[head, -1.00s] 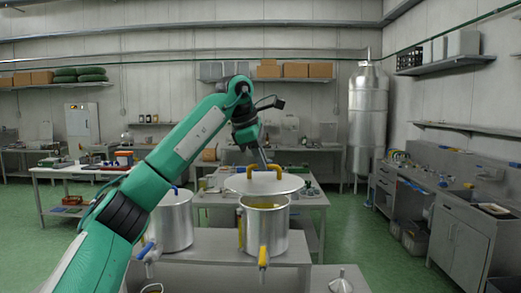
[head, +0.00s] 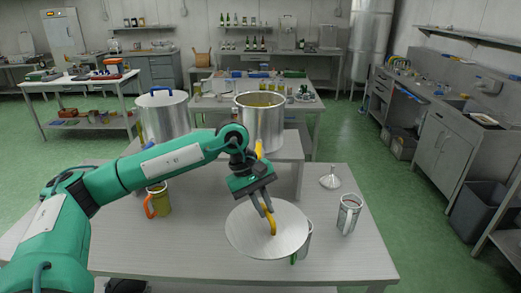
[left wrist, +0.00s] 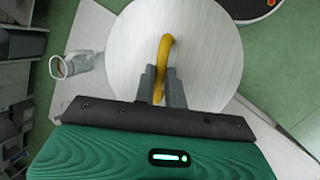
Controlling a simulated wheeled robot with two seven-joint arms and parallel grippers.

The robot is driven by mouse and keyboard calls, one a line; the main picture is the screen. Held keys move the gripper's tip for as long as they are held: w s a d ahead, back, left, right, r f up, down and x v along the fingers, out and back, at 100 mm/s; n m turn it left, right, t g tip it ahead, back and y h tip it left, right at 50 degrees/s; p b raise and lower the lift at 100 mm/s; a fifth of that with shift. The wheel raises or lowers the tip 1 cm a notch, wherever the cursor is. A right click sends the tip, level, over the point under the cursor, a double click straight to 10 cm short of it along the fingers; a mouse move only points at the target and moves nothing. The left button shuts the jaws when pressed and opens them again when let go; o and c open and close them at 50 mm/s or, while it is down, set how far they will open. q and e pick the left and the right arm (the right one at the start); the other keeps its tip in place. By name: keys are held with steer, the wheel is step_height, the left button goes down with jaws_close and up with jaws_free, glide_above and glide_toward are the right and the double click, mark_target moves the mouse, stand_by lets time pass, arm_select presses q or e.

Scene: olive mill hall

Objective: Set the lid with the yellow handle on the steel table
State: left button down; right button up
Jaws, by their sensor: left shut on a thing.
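The round steel lid (head: 252,237) hangs by its yellow handle (head: 271,222) from my left gripper (head: 264,207), which is shut on that handle. The lid is over the front of the steel table (head: 225,185); I cannot tell whether it touches anything below. It partly hides a mug with a green handle (head: 309,235). The left wrist view shows the lid (left wrist: 205,50) filling the middle, with the yellow handle (left wrist: 164,52) between the fingers (left wrist: 160,84). The pot with the yellow tap (head: 262,125) stands uncovered behind. My right gripper is not in view.
A mug with an orange handle (head: 160,200) stands left of the lid; a metal mug (head: 349,213) and a funnel (head: 330,180) are to its right. A pot with a blue-handled lid (head: 163,118) stands behind left. The tabletop between the orange-handled mug and the lid looks clear.

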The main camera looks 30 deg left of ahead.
arm_select(q)
steer(key=s+d+f+m+g, duration=0.1)
steer(key=s+d+f+m, duration=0.2)
steer(key=f, duration=0.5)
steer(key=s+d+f+m+g, duration=0.1)
steer(key=s+d+f+m, duration=0.2)
steer(key=f, duration=0.6)
steer(key=s+d+f+m+g+y, duration=0.1)
steer(key=s+d+f+m, duration=0.2)
steer(key=f, duration=0.6)
steer(key=shift+s+d+f+m+g, duration=0.25)
steer(key=shift+s+m+g, duration=0.2)
steer(key=shift+s, duration=0.65)
steer(key=shift+a, duration=0.15)
